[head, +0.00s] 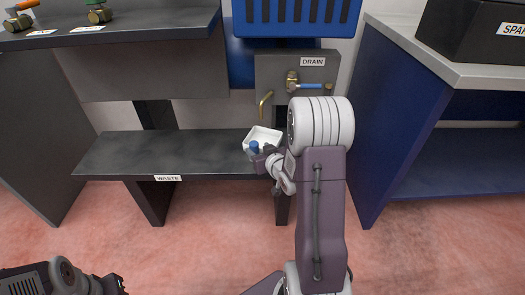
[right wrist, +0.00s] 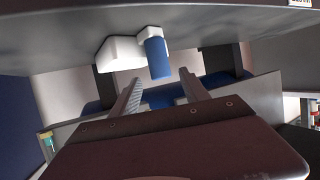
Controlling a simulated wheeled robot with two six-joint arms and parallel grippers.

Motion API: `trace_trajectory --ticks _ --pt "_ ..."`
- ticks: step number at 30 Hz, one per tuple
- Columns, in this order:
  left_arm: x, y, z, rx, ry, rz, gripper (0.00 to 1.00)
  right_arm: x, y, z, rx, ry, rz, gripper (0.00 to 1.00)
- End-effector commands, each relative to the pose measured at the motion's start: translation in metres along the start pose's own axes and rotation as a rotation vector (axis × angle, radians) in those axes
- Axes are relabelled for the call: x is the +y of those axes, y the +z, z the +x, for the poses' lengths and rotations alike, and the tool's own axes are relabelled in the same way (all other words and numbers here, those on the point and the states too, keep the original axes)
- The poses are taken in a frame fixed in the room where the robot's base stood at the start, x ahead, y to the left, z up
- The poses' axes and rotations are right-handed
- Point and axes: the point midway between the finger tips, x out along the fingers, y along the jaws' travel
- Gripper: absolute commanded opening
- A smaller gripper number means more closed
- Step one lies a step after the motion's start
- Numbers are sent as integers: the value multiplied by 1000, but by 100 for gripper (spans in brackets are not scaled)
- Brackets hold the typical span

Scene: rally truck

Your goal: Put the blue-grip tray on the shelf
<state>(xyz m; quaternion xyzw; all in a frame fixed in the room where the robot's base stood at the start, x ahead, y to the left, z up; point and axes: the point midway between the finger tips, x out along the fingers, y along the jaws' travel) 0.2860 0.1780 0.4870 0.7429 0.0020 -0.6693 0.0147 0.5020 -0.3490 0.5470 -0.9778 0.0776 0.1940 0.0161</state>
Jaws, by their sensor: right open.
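The white tray (head: 264,135) with the blue grip (head: 254,147) is at the right end of the low dark shelf (head: 190,150), below the drain tap. It appears to rest there, with its grip towards me. My right gripper (head: 264,158) is at the grip. In the right wrist view, the white tray (right wrist: 121,53) and blue grip (right wrist: 158,58) show just beyond the two spread fingers of my right gripper (right wrist: 160,76). The grip lines up with the gap and is not clamped. My left gripper (head: 120,284) is low at the left, far from the shelf; its jaws are unclear.
A WASTE label (head: 168,178) marks the shelf's front edge. A DRAIN panel (head: 297,75) with a brass tap (head: 266,103) is above the tray. A blue cabinet (head: 375,130) stands close on the right, and a dark counter (head: 130,28) overhangs. The shelf's left and middle are clear.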

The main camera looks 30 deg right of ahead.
Motion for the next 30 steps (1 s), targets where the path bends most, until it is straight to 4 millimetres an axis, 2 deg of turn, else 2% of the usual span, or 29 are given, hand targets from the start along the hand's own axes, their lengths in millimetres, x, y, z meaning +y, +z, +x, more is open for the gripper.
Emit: trace_trajectory --ticks 3,6,13,14,17,20,21,24,27,30 --pt "0 1 7 -1 0 0 36 1 2 -20 2 2 -1 54" --pt "0 1 8 -1 0 0 36 0 2 -31 0 2 0 54" --pt "0 1 7 0 0 0 36 -4 5 -36 -24 -1 -5 54" --pt "0 1 7 0 0 0 36 -8 10 -36 -54 0 -10 54" --pt "0 1 7 0 0 0 36 -33 41 -43 -250 1 -39 54" --pt "0 1 7 0 0 0 36 -67 84 -74 -520 -9 -64 54" --pt "0 1 7 0 0 0 36 -81 99 -92 -624 -20 -72 54" --pt "0 1 7 0 0 0 36 -110 130 -140 -852 -55 -87 54" --pt "0 1 7 0 0 0 36 -128 146 -177 -1001 -88 -100 54" --pt "0 1 7 0 0 0 36 -135 153 -195 -1067 -102 -104 54"
